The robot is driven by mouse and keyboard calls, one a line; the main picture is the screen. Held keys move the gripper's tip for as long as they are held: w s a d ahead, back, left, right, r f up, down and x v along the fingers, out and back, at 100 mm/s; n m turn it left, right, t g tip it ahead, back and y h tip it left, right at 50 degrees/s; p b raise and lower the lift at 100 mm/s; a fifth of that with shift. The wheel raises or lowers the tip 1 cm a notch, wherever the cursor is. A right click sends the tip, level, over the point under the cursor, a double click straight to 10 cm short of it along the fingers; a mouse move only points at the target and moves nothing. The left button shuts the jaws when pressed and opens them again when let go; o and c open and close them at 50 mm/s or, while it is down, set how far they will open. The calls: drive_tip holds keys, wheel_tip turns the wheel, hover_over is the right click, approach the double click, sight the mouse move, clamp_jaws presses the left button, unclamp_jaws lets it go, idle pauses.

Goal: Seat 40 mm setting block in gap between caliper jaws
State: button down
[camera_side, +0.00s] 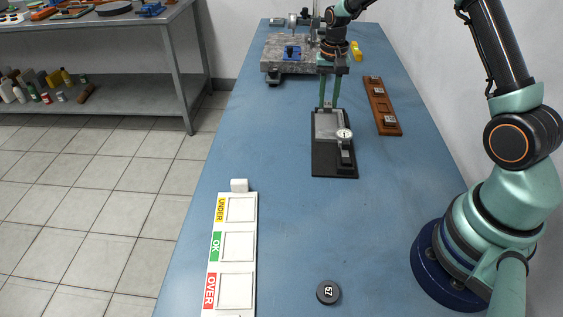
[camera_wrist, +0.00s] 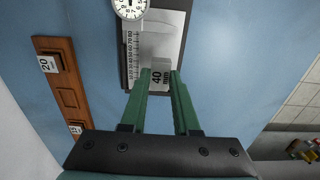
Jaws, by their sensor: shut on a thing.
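The grey 40 mm setting block (camera_wrist: 158,77), with its "40 mm" label towards the camera, is between the green fingertips of my gripper (camera_wrist: 159,80) in the wrist view. My gripper (camera_side: 329,104) is shut on it and points down at the far end of the black caliper stand in the side view. The caliper has a round white dial (camera_wrist: 130,6) and a scale (camera_wrist: 131,58), with a pale plate (camera_side: 330,127) beside it. The block overlaps the plate in the wrist view. I cannot make out the jaw gap or whether the block touches a jaw.
A wooden rack (camera_side: 379,98) with labelled blocks lies right of the stand. A grey stone plate (camera_side: 279,60) with tools is behind. A white UNDER/OK/OVER tray (camera_side: 253,244) and a black disc marked 57 (camera_side: 328,292) are nearer. Blue tabletop between them is clear.

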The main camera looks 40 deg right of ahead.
drive_tip(key=shift+f, duration=2.05)
drive_tip(key=shift+f, duration=0.2)
drive_tip(key=c, duration=0.6)
unclamp_jaws()
drive_tip(key=c, duration=0.5)
drive_tip(key=shift+r, duration=0.1)
drive_tip(key=shift+r, duration=2.15)
